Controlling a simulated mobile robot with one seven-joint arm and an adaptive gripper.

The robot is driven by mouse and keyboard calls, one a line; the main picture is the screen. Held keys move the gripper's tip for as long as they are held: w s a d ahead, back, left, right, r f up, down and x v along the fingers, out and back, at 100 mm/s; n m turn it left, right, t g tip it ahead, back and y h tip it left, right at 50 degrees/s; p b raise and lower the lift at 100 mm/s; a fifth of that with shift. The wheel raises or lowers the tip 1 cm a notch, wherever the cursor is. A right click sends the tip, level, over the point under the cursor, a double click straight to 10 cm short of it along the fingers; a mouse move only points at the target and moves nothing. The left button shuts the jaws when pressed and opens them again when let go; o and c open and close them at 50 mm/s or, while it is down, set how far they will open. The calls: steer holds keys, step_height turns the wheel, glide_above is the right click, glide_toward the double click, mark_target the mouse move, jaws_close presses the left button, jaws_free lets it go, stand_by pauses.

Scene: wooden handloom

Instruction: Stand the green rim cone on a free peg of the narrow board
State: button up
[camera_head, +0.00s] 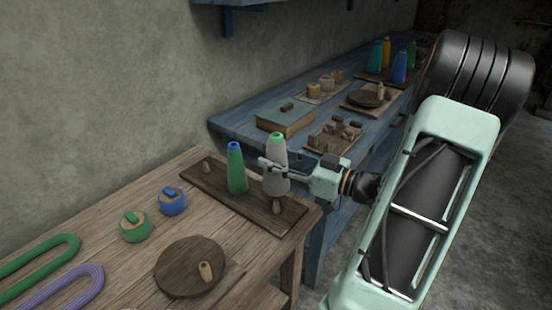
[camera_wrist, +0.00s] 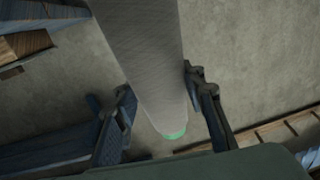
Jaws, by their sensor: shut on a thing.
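The green rim cone (camera_head: 278,152), pale grey with a green top, is upright in my gripper (camera_head: 270,164), over the right part of the narrow board. In the wrist view the grey cone (camera_wrist: 150,60) runs between the two fingers (camera_wrist: 165,115), its green rim near the bottom. The narrow dark board (camera_head: 213,186) lies on the near table. A bare peg (camera_head: 207,167) stands at its left end. Another peg (camera_head: 277,208) shows just below the cone; I cannot tell if the cone is directly above it. A green cone with a blue rim (camera_head: 236,172) stands mid-board.
The wooden table (camera_head: 120,195) also holds a round dark board (camera_head: 188,275) with a small peg, two small spools (camera_head: 136,229) and looped yarn skeins (camera_head: 40,255). A blue bench (camera_head: 240,122) behind carries a box, small parts and several cones (camera_head: 399,68).

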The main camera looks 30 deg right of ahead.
mark_target(286, 187)
steer(key=shift+f+b, duration=2.75)
steer(key=shift+f, duration=1.3)
steer(key=o, duration=1.4)
steer(key=v, duration=1.2)
steer(key=shift+d, duration=0.1)
